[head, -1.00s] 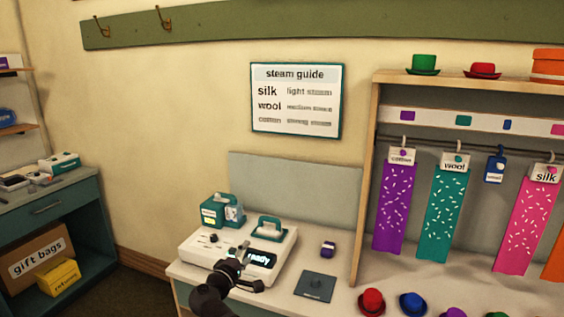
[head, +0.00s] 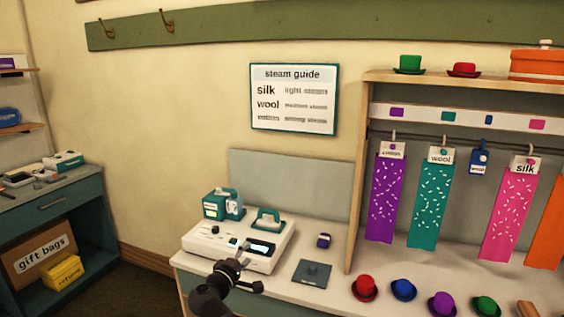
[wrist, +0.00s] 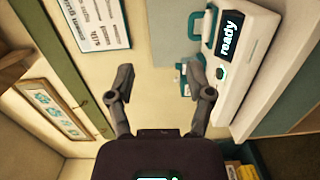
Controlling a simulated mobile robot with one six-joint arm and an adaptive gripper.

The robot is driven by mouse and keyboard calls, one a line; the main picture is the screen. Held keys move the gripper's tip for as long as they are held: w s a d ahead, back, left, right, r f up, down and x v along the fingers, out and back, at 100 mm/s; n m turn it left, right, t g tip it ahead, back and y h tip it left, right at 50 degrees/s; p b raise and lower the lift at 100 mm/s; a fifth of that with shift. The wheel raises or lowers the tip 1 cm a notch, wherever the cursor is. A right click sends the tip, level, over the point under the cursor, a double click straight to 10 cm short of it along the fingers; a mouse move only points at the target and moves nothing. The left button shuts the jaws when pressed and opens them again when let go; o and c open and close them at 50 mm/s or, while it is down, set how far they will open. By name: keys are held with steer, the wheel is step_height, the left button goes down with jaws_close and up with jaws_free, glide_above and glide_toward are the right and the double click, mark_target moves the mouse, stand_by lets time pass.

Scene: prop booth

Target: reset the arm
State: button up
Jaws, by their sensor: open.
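My gripper (head: 239,274) is in front of the white steamer station (head: 262,253) in the head view, overlapping its front edge from below. In the wrist view my gripper (wrist: 164,88) is open, its two fingers apart with nothing between them. The steamer station (wrist: 243,70) shows there at the upper right, with a lit screen reading "ready". A teal-handled tool (head: 267,221) sits on top of the station in the head view.
A teal container (head: 215,205) stands behind the station. A small purple item (head: 323,240) and a dark square pad (head: 312,273) lie to its right. Several small hats, including a red one (head: 365,288), stand farther right, below hanging scarves (head: 430,204). A shelf unit (head: 57,212) stands at left.

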steer(key=s+d+f+m+g+h+b, duration=0.15)
steer(key=d+f+m+g+b, duration=0.45)
steer(key=d+f, duration=0.95)
steer(key=s+d+f+m+g+y+b, duration=0.4)
steer(key=s+d+f+m+g+y, duration=0.3)
steer(key=s+d+f+g+y, duration=0.4)
step_height(320, 180, up, 13)
steer(key=s+d+h+p, duration=0.1)
steer(key=s+h+p, duration=0.1)
steer(key=p, duration=1.3)
steer(key=shift+f+t, duration=0.15)
steer(key=shift+t, duration=0.25)
stand_by(0.5)
